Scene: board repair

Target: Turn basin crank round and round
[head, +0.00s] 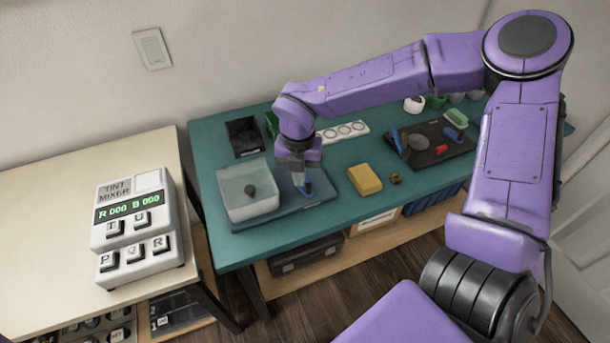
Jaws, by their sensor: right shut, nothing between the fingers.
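The basin (232,203) is a clear, whitish box on a dark blue base plate (290,208) at the left part of the green table. A dark knob-like piece (250,190) shows inside it. A small blue piece (307,188), seemingly the basin crank, stands on the plate just right of the basin. My right gripper (302,183) points down right at this piece, shut with nothing held. It partly hides the piece, so I cannot tell whether they touch. My left gripper is not in view.
A yellow sponge (365,180) and small brass part (396,178) lie right of the plate. A black tray (243,137) and white strip with rings (343,132) lie behind. A black mat (432,151) holds tools. A tint mixer (137,235) stands on the left table.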

